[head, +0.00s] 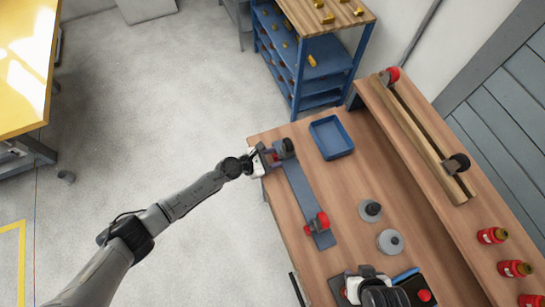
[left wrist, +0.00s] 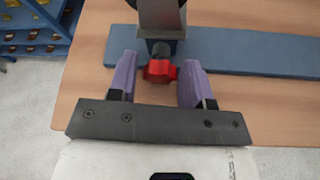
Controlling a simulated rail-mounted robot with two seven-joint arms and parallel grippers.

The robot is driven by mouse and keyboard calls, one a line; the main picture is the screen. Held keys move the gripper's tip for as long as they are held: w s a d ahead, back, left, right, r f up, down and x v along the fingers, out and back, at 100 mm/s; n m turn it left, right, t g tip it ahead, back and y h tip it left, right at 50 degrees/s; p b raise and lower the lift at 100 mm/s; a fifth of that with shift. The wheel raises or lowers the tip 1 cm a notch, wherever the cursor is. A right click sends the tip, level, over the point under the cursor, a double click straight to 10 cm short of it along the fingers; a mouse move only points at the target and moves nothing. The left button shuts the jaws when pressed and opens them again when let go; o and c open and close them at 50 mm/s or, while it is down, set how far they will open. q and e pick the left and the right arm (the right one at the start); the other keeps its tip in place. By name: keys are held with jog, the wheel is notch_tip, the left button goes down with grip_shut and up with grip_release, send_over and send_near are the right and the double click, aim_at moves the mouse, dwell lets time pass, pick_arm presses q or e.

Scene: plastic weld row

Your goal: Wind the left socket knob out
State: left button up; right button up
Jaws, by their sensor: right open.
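The left socket (head: 287,149) is a dark upright holder at the far end of a blue-grey base plate (head: 301,188). Its red knob (left wrist: 160,70) faces my left gripper. My left gripper (head: 269,158) is at this knob. In the left wrist view, its purple fingers stand on either side of the knob with gaps on both sides, so it is open. The plate's near end carries another holder with a red knob (head: 321,221). My right gripper (head: 364,273) is at the bottom of the head view, open, its fingers partly hidden.
A blue tray (head: 331,138) lies beyond the plate, and two grey round pieces (head: 370,210) (head: 390,242) stand to its right. A raised shelf with a wooden rail (head: 420,135) and red jars (head: 492,235) runs along the right. A blue rack (head: 310,60) stands behind.

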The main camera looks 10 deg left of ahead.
pick_arm(q)
jog(key=c, duration=0.7)
jog(key=shift+o, duration=0.2)
jog(key=n+g, duration=0.1)
jog(key=n+h+b, duration=0.1)
jog(key=n, duration=0.1)
jog(key=shift+w+a+f+g, duration=0.1)
jog(key=shift+w+f+g, duration=0.05)
jog(key=shift+g, duration=0.25)
pick_arm(e)
jog(key=shift+f, duration=0.8)
pick_arm(q)
jog(key=shift+n+h+b, duration=0.3)
jog(key=shift+n+b, duration=0.1)
jog(key=shift+n, duration=0.1)
pick_arm(e)
jog(key=shift+d+f, duration=0.1)
pick_arm(q)
jog(key=o, duration=0.9)
jog(key=shift+a, duration=0.1)
pick_arm(e)
jog(key=shift+r+p, duration=0.35)
pick_arm(q)
jog(key=shift+r+v, duration=0.15)
jog(key=shift+v, duration=3.3)
jog(key=shift+r+v, duration=0.2)
jog(key=shift+v, duration=3.25)
